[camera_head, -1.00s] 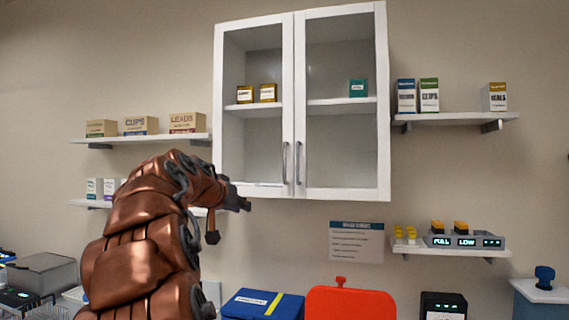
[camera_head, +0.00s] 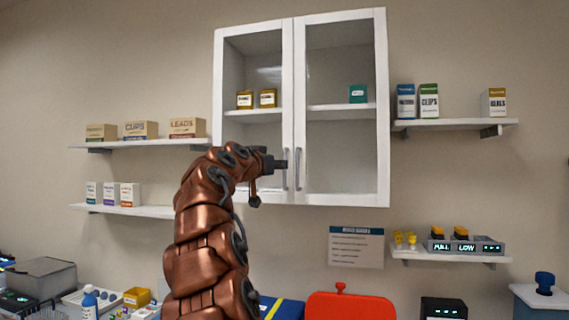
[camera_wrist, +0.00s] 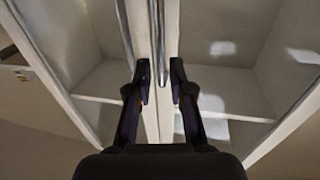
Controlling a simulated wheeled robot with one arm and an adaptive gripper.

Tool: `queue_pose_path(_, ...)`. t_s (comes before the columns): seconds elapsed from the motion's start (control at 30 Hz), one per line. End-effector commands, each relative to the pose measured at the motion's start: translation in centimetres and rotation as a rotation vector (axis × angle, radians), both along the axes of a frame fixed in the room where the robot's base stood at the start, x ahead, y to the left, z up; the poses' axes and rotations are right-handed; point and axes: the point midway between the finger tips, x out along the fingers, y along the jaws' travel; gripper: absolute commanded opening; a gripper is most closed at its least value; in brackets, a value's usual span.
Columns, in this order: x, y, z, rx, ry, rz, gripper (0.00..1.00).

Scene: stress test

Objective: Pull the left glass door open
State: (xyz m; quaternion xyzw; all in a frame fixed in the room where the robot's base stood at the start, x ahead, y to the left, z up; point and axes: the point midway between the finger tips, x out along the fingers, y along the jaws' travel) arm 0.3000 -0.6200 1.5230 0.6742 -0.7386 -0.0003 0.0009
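The left glass door (camera_head: 220,120) of the white wall cabinet is shut, beside the right glass door (camera_head: 382,120). In the head view, my gripper (camera_head: 283,164) is at the left door's handle (camera_head: 285,182) and partly covers it. The right door's handle (camera_head: 298,168) stands close to its right. In the wrist view, my gripper (camera_wrist: 160,80) is open, its dark fingers apart. One vertical handle bar (camera_wrist: 161,45) shows in line with the gap between them, and another bar (camera_wrist: 125,30) lies left of the left finger. I cannot tell whether the fingers surround a bar.
Shelves with boxes flank the cabinet: the left upper shelf (camera_head: 140,144) and right upper shelf (camera_head: 455,124). A sign (camera_head: 356,247) hangs below. A red case (camera_head: 350,306) and a blue box (camera_head: 290,308) stand under it.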

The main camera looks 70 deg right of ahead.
Motion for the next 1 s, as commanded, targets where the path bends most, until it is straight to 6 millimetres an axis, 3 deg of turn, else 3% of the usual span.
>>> queue_pose_path(0.1, -0.1, -1.7, 0.0, 0.005, 0.001, -0.001, 0.21)
queue_pose_path(0.4, -0.3, -4.4, 0.0, 0.003, 0.000, 0.001, 0.21)
queue_pose_path(0.73, -0.4, -4.7, -0.1, 0.002, 0.001, 0.000, 0.21)
queue_pose_path(0.93, -0.4, -4.7, -0.1, 0.002, 0.001, 0.001, 0.02)
queue_pose_path(1.0, -0.4, -4.7, -0.1, 0.001, 0.001, 0.001, 0.00)
